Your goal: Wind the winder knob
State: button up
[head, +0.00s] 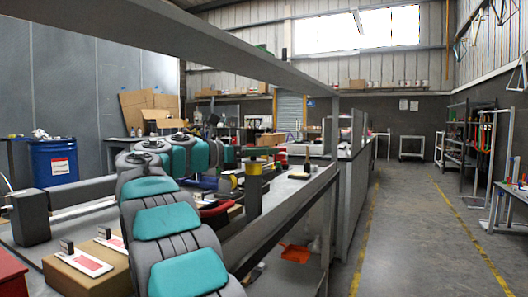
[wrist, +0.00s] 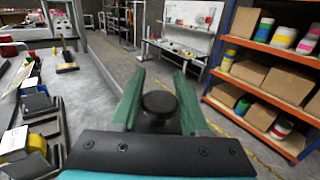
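A dark round knob (wrist: 160,101), which I take for the winder knob, shows in the wrist view. It lies between the two green fingers of my gripper (wrist: 161,84). The fingers are apart, with what looks like a narrow gap on each side of the knob; contact cannot be told.
A long grey rail (head: 285,215) runs along the bench. A blue drum (head: 55,163) stands at the left. A cardboard box (head: 85,272) is at the front left. An orange shelf rack (wrist: 262,75) stands right in the wrist view. The aisle floor (head: 415,235) is clear.

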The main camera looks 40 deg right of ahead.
grip_shut()
jog(key=shift+n+t, duration=0.4)
jog(key=shift+t, duration=0.2)
jog(key=shift+w+n+t, duration=0.1)
jog(key=shift+n+t, duration=0.4)
jog(key=shift+t, duration=0.3)
jog(key=n+t, duration=0.2)
jog(key=t, duration=0.2)
jog(key=shift+w+n, duration=0.3)
jog(key=shift+n, duration=0.1)
jog(key=n+t+y, duration=0.1)
jog(key=t, duration=0.2)
jog(key=w+n+t, duration=0.1)
jog(key=n+t, duration=0.1)
jog(key=t, duration=0.1)
jog(key=shift+n+y, duration=0.3)
jog(key=shift+y, duration=0.1)
jog(key=shift+w+a+n+t+y, duration=0.25)
jog(key=shift+n+t+y, duration=0.7)
jog(key=shift+t, duration=0.1)
jog(key=shift+w+a+n+t+y, duration=0.2)
jog(key=shift+a+n+t+y, duration=0.05)
jog(key=shift+n+t+y, duration=0.7)
jog(key=shift+w+a+n+t+y, duration=0.25)
jog(key=shift+n+t+y, duration=0.65)
jog(key=shift+t+y, duration=0.15)
jog(key=shift+w+n+t+y, duration=0.1)
jog(key=shift+n+t+y, duration=0.15)
jog(key=shift+n+y, duration=0.1)
jog(key=shift+a, duration=0.1)
